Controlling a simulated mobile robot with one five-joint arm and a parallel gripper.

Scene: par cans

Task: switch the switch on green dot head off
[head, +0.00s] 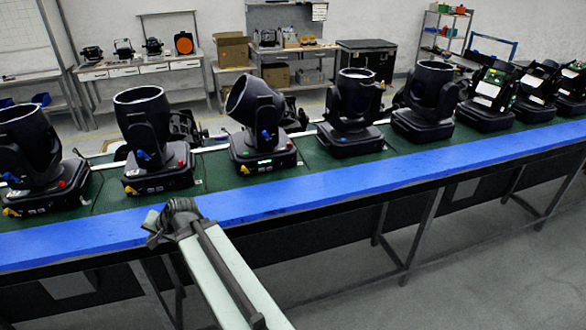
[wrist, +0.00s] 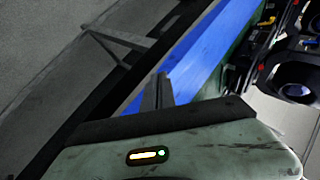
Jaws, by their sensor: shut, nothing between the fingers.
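A row of black moving-head lights stands on the green strip of the bench. The third head from the left (head: 262,125) has its lamp tilted left and small green lit marks on the front of its base; I cannot tell for sure that these are the green dot. A yellow switch-like part (head: 245,169) shows at its base's lower left. My gripper (head: 172,216) is shut and empty, over the blue front edge, in front of and left of that head, apart from it. In the wrist view my gripper (wrist: 157,92) points along the blue strip; heads show only at the right edge.
The second head (head: 150,140) and the leftmost head (head: 30,155) have red round buttons and yellow parts on their bases. More heads (head: 428,100) continue to the right. The blue strip (head: 330,185) of the bench is clear. Metal bench legs (head: 420,235) stand below it.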

